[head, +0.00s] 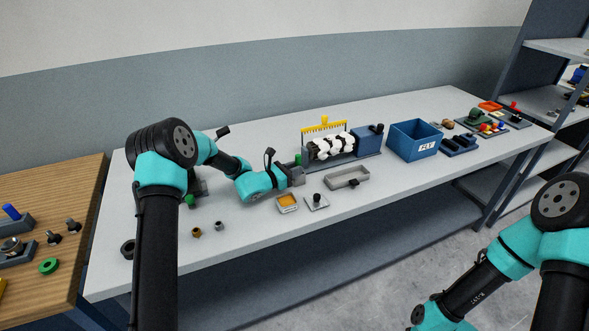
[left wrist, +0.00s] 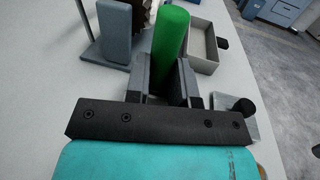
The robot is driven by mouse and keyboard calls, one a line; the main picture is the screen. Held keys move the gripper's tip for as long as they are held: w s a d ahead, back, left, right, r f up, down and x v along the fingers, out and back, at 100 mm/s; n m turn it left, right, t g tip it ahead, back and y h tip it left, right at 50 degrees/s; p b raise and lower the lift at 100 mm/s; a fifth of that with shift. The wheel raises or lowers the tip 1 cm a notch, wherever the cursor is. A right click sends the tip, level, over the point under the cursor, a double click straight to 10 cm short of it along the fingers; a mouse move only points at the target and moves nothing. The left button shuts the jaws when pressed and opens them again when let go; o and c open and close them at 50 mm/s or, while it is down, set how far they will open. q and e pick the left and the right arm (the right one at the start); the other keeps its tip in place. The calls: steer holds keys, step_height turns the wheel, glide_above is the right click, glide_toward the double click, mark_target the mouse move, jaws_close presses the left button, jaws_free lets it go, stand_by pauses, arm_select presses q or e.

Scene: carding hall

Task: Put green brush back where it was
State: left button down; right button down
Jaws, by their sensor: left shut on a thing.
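My left gripper (head: 297,176) is shut on the green brush (head: 298,159), beside the left end of the carding machine (head: 335,147). In the left wrist view the brush (left wrist: 172,36) stands up as a green cylinder between the two fingers of the gripper (left wrist: 163,82). Its lower end is hidden by the fingers, so I cannot tell whether it touches anything. The machine has white rollers, a yellow comb and a blue box. My right arm shows at the lower right, but its gripper is out of view.
An open grey tray (head: 347,178), a square plate with a black knob (head: 317,202) and a small orange-filled tray (head: 288,203) lie near the gripper. A blue bin (head: 414,141) stands right of the machine. The table's front right is clear.

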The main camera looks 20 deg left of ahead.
arm_select(q)
steer(key=c, duration=1)
jaws_free()
steer(key=shift+f, duration=0.1)
steer(key=shift+r, duration=0.25)
steer(key=v, duration=1.2)
steer(key=shift+r, duration=0.4)
